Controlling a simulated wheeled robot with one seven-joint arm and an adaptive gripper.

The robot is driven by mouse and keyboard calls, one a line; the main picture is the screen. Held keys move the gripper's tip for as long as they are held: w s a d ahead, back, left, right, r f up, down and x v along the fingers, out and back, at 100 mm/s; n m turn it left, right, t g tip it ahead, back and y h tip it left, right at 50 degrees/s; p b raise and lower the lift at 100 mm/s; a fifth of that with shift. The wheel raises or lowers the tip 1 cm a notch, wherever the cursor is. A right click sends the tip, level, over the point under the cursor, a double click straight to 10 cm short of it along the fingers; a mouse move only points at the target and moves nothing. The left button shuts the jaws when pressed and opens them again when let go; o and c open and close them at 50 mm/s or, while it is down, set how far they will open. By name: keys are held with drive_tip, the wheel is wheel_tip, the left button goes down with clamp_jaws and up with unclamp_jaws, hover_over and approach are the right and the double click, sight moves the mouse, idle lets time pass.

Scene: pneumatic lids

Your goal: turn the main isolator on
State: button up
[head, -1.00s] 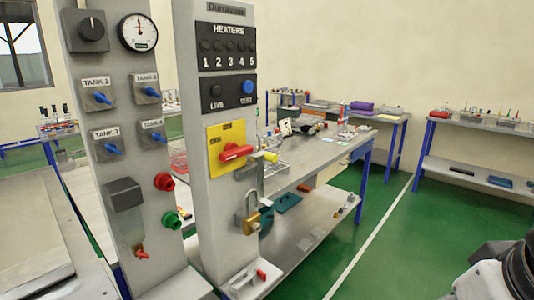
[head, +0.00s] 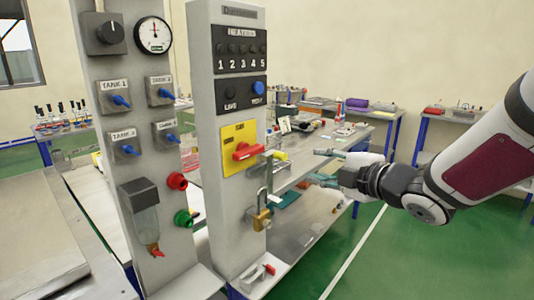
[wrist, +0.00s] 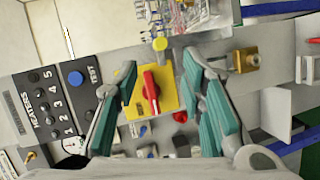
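The main isolator is a red rotary handle (head: 247,151) on a yellow plate (head: 239,133), on the right-hand grey panel. In the head view the handle lies roughly sideways, tilted slightly. A brass padlock (head: 261,219) hangs on a metal bracket below and right of it. My gripper (head: 328,166) is open and empty, to the right of the panel, apart from the handle. In the wrist view the handle (wrist: 151,92) shows between the spread teal-padded fingers (wrist: 159,60), beyond them. The padlock (wrist: 246,60) is right of the fingers.
A yellow-ended fitting (head: 280,155) sticks out right of the handle. A heater block with a blue button (head: 258,88) is above the isolator. The left panel (head: 155,185) carries tank switches, a gauge and red and green knobs. A bench (head: 315,160) stands behind.

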sight(250, 155)
drive_tip(key=s+a+n+g+y, duration=0.2)
drive_tip(key=a+n+y, duration=0.4)
drive_tip(key=x, duration=0.4)
drive_tip(key=p+x, duration=0.1)
drive_tip(key=x, duration=0.8)
drive_tip(key=shift+s+a, duration=0.1)
drive_tip(key=shift+a, duration=0.4)
drive_tip(key=c, duration=0.8)
